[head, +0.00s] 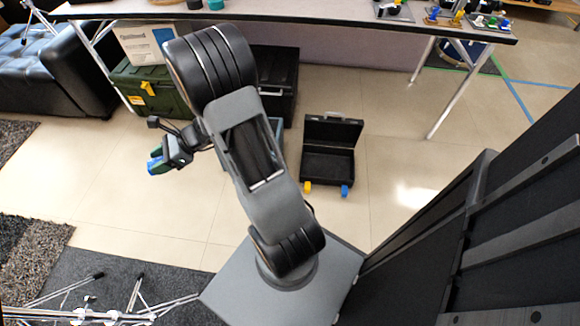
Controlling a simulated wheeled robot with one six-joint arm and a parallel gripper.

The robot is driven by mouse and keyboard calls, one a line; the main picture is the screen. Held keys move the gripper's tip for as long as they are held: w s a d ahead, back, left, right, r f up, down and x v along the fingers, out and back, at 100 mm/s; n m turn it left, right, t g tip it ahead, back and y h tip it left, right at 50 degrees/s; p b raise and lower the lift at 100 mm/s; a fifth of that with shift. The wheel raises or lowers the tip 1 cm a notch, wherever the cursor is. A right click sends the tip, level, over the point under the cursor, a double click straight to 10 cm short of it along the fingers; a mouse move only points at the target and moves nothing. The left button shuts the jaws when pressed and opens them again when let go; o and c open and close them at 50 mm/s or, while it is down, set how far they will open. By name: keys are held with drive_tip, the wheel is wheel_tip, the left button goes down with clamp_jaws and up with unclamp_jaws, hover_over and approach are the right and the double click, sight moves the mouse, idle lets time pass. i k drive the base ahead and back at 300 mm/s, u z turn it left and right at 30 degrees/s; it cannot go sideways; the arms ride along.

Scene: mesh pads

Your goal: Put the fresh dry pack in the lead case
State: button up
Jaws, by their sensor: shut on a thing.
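My gripper (166,157) is at the left, above the bare floor, shut on a small blue and green pack (157,166). Its fingers and wrist hide part of the pack, and no label on it can be read. An open black case (328,168) sits on the floor right of my arm, its lid raised at the back. Its inside looks dark, and I cannot make out any contents. The gripper and pack are well to the left of this case. I cannot read a mark that names it the lead case.
A yellow block (307,187) and a blue block (345,191) lie at the open case's front edge. A long table (330,17) stands behind, with a green case (150,92) under it. Tripod legs (110,312) lie front left.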

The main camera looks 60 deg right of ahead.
sight(315, 172)
drive_tip(key=u, duration=0.7)
drive_tip(key=k, duration=2.25)
drive_tip(key=z, duration=1.3)
drive_tip(key=i, duration=1.5)
